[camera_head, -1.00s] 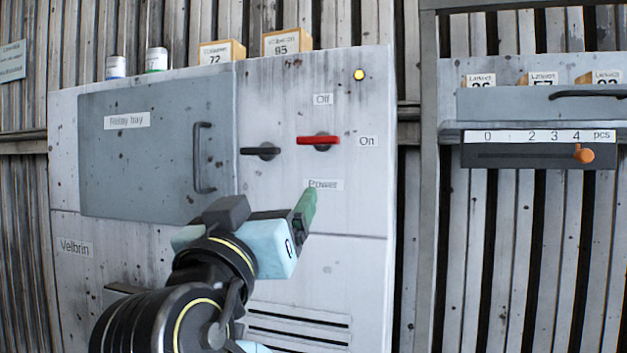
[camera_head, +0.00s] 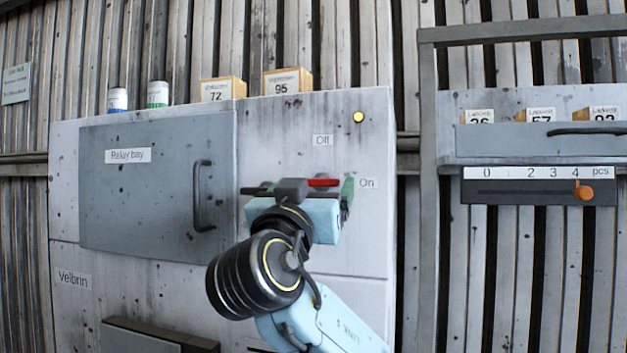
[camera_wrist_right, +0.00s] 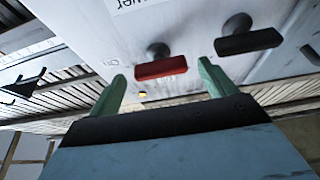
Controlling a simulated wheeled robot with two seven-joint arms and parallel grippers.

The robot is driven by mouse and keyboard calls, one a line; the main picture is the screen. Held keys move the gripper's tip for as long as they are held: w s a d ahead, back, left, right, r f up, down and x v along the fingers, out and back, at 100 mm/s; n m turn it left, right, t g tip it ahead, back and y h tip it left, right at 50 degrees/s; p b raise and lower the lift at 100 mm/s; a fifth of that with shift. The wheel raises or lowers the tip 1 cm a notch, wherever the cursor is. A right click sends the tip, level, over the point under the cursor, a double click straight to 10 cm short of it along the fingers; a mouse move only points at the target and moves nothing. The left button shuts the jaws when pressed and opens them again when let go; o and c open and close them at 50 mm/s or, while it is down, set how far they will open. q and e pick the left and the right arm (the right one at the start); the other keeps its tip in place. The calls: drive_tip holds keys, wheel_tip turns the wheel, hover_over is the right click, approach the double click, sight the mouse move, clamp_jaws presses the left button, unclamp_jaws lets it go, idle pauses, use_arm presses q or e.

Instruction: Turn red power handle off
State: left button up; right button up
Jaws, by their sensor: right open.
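The red power handle (camera_head: 322,182) is a horizontal bar on the grey cabinet front, level with the "On" label (camera_head: 367,183) and below the "Off" label (camera_head: 322,140). My right gripper (camera_head: 312,190) is in front of it and hides part of it and its pivot. In the right wrist view the red handle (camera_wrist_right: 160,68) lies between the two green fingertips of the open right gripper (camera_wrist_right: 162,72), with a gap visible on both sides. I cannot tell how deep the fingers reach around it. My left gripper is not in view.
A black handle (camera_wrist_right: 248,38) sits close beside the red one, near one finger. A yellow lamp (camera_head: 359,117) is above right. The relay bay door (camera_head: 150,190) with its pull handle (camera_head: 201,195) is left. A shelf with an orange-knobbed slider (camera_head: 584,191) stands right.

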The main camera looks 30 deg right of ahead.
drive_tip(key=shift+w+d+r, duration=0.1)
drive_tip(key=shift+w+d, duration=0.1)
drive_tip(key=shift+d, duration=0.05)
drive_tip(key=c, duration=1)
